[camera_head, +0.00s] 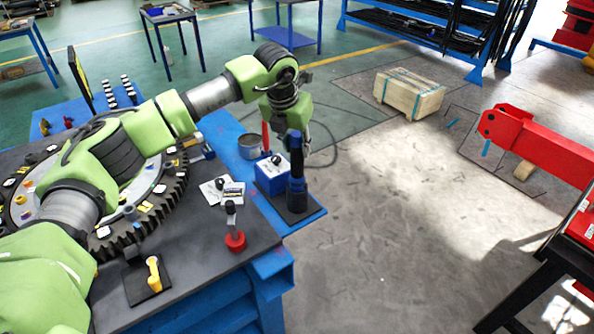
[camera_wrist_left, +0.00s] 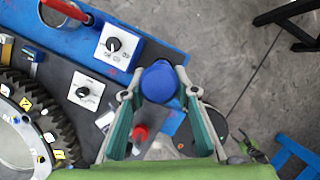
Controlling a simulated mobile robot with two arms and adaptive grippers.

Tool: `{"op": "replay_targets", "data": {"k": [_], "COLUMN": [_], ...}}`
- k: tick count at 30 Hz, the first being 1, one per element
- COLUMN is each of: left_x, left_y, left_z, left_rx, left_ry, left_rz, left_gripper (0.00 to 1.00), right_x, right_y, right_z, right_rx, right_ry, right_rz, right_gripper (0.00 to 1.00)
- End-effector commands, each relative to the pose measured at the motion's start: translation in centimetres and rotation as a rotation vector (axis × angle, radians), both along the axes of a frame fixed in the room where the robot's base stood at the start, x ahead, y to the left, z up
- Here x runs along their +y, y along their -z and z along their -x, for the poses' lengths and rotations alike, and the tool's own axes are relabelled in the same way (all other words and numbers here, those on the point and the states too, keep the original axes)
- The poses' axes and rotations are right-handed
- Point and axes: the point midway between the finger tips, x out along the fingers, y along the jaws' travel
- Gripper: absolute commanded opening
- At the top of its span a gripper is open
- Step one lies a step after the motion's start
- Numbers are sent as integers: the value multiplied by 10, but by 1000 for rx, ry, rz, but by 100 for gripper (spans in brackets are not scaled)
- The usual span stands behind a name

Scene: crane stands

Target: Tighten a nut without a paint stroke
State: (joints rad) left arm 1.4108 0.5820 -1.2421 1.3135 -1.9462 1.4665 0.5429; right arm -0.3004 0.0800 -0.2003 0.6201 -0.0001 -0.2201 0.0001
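A large dark ring gear (camera_head: 170,200) lies on the workbench, with several nuts and coloured paint marks around its flange; it also shows in the left wrist view (camera_wrist_left: 62,118). My left arm reaches across it and hides part of it. An upright dark tool with a blue top (camera_head: 297,165) stands on a dark base at the bench's right edge. My left gripper (camera_head: 298,130) is above and around its top. In the left wrist view the blue round top (camera_wrist_left: 159,82) lies between the spread fingers (camera_wrist_left: 159,93). I cannot tell which nut lacks a paint stroke.
Next to the tool are a blue box with a dial (camera_head: 272,172) and a round can (camera_head: 250,146). A red-based tool (camera_head: 235,238) and a yellow tool (camera_head: 154,275) stand nearer. A wooden crate (camera_head: 408,94) and a red beam (camera_head: 535,142) are beyond open floor.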

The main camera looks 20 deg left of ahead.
Motion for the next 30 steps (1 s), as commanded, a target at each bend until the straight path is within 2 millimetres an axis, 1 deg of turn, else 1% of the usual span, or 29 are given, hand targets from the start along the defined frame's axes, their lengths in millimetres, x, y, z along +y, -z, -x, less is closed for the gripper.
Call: {"op": "replay_targets", "data": {"k": [10, 30], "left_x": [0, -1], "left_y": [-7, -37], "left_z": [-1, -1], "left_rx": [-7, -6], "left_ry": [1, 1], "left_rz": [3, 3], "left_gripper": [0, 0], "right_x": [-1, -1], "right_y": [-3, -17], "right_z": [0, 0], "right_rx": [0, 0], "right_ry": [0, 0], "right_rz": [1, 1], "right_gripper": [40, 40]}}
